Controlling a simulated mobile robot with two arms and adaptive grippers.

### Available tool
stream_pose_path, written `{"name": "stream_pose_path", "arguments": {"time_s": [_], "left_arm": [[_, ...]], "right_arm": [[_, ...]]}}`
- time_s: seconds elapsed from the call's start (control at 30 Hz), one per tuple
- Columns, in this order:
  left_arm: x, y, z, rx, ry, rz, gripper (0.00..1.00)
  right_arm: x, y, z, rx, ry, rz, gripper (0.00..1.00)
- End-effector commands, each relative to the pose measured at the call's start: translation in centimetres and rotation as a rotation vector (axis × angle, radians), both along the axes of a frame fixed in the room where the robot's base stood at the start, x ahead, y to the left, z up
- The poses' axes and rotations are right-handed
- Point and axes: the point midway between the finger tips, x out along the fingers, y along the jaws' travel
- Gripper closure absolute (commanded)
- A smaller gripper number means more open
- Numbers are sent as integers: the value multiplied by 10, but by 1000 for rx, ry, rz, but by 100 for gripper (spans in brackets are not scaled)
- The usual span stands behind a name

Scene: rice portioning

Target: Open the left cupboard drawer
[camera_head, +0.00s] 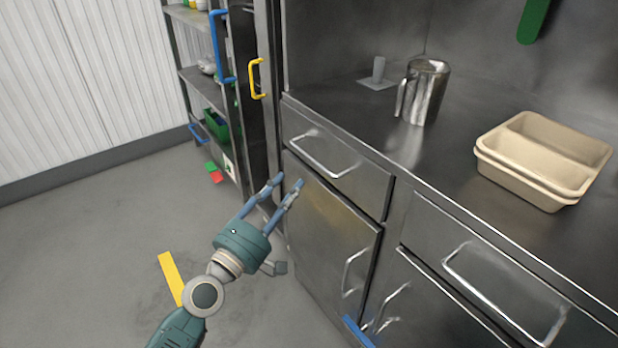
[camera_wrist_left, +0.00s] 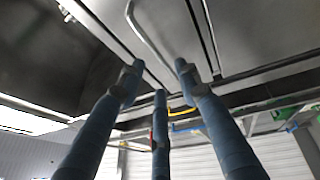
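The left drawer (camera_head: 362,182) is a steel front under the counter in the head view. It looks shut. Its bar handle (camera_head: 322,157) runs across the front, and a bar handle (camera_wrist_left: 150,42) also shows in the left wrist view. My left gripper (camera_head: 288,183) is in front of the cupboard, just below and left of the drawer handle in the head view. Its blue fingers are spread and empty, and they show in the left wrist view (camera_wrist_left: 158,80) apart from the handle.
A cupboard door (camera_head: 330,225) is below the drawer, with another drawer (camera_head: 480,245) to the right. The counter holds a metal jug (camera_head: 427,90) and beige trays (camera_head: 545,155). A shelf rack (camera_head: 205,90) stands at left. The floor at lower left is mostly clear.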

Motion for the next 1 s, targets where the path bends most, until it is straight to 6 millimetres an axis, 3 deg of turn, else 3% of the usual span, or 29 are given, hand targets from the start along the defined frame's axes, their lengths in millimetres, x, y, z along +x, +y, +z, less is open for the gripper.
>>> {"name": "stream_pose_path", "arguments": {"time_s": [0.17,0.4,0.63,1.0], "left_arm": [[10,-8,11,-23,-7,-8,66],[47,-31,19,-21,-6,-8,66],[78,-49,23,-18,-6,-7,66],[90,-56,25,-16,-5,-6,66]], "right_arm": [[-1,0,-3,-1,3,0,65],[-4,-1,-13,-1,8,1,65],[-2,0,-10,0,3,1,65],[-1,0,-5,0,3,0,65]]}}
